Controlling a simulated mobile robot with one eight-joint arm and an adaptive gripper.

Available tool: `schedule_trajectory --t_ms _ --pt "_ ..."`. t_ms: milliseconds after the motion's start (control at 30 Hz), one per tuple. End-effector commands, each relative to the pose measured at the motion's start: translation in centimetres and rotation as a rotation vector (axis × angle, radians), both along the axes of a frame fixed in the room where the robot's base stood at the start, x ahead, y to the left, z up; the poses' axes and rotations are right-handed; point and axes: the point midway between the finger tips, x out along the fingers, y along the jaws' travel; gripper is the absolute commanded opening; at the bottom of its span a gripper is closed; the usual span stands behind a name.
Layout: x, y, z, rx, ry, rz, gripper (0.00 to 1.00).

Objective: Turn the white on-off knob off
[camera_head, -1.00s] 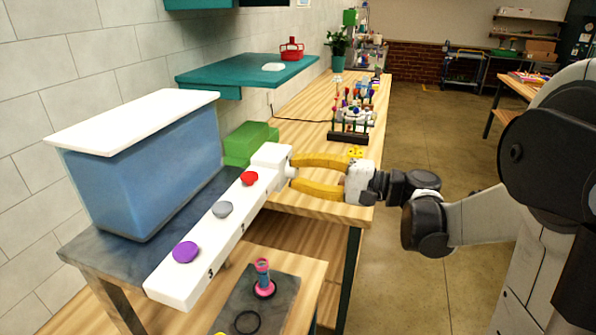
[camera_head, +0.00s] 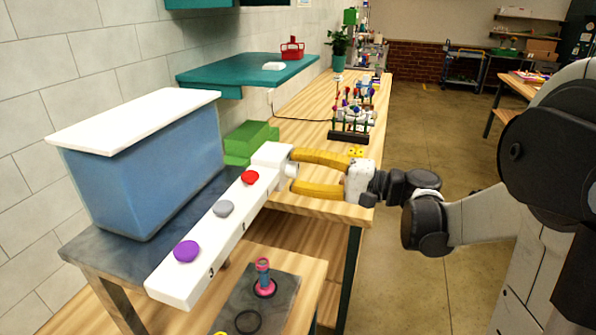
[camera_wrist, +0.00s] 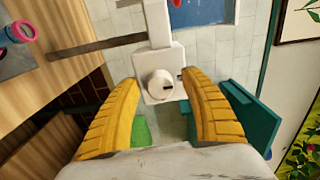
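The white on-off knob (camera_wrist: 161,84) is on the end face of the white control bar (camera_head: 221,222). In the wrist view it is round, with a small dark mark, and sits between my fingertips. In the head view the knob (camera_head: 291,170) shows partly at the bar's far end. My gripper (camera_head: 289,172) has yellow fingers, spread apart on either side of the knob. In the wrist view my gripper (camera_wrist: 158,82) shows a gap between each finger and the knob.
Red (camera_head: 250,177), grey (camera_head: 223,208) and purple (camera_head: 186,250) knobs sit on top of the bar. A blue tank (camera_head: 150,180) with a white lid stands behind it. A green box (camera_head: 250,138) is near the bar's far end. A pink and blue piece (camera_head: 264,278) stands below.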

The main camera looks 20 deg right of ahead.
Motion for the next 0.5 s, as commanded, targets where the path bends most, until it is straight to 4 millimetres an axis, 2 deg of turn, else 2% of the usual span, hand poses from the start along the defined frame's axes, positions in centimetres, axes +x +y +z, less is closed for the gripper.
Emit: schedule_trajectory --t_ms 133,233,500 --pt "-0.2 -0.3 0.0 0.000 0.000 -0.001 0.54" --pt "-0.8 -1.3 0.0 0.000 0.000 -0.004 0.54" --pt "-4.3 -6.1 0.0 0.000 0.000 -0.005 0.54"
